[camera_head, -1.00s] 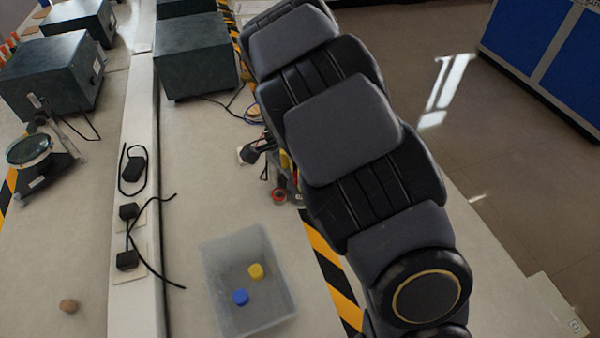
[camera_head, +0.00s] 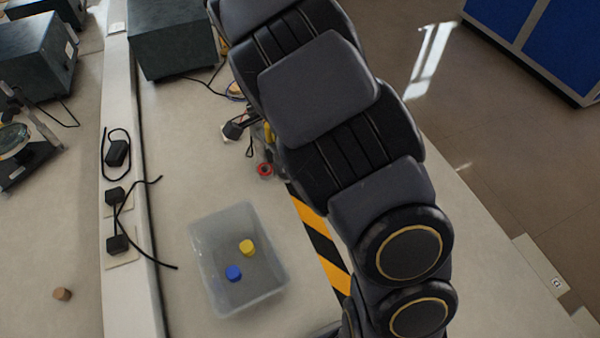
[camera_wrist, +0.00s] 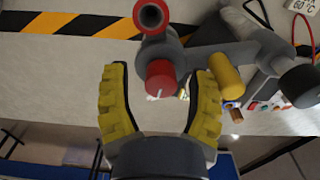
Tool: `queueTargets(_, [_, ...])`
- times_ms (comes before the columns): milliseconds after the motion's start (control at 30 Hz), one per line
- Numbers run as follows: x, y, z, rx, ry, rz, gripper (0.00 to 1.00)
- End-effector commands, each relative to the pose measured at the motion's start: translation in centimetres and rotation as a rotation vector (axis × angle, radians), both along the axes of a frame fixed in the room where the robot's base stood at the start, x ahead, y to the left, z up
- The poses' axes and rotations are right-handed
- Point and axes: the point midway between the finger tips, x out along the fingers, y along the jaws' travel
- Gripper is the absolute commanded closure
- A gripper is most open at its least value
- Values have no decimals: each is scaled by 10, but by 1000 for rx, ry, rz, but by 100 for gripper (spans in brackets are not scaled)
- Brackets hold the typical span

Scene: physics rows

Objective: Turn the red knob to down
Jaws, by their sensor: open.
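The red knob (camera_wrist: 160,76) is a short red cylinder with a thin white line on its face, on a grey fitting (camera_wrist: 210,55) in the wrist view. My gripper (camera_wrist: 160,88) is open. Its yellow ribbed fingers stand on the left and right of the red knob, with a gap visible on both sides. The knob sits near the fingertips, and I cannot tell the depth between them. In the head view my arm hides the red knob and the gripper.
A red ring-shaped end (camera_wrist: 151,17) sticks out above the knob; a red ring also shows in the head view (camera_head: 264,169). A yellow handle (camera_wrist: 226,73) and a black one (camera_wrist: 301,87) are to the right. A clear bin (camera_head: 212,291) with blue and yellow caps stands on the bench.

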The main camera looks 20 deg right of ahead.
Motion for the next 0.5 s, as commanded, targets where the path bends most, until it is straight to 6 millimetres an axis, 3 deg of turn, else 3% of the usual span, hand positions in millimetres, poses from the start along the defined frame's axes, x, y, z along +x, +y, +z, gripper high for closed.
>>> queueTargets(167, [1, 1, 1, 1, -5, 146, 39])
queueTargets(500, [1, 0, 1, 2, -7, 641, 39])
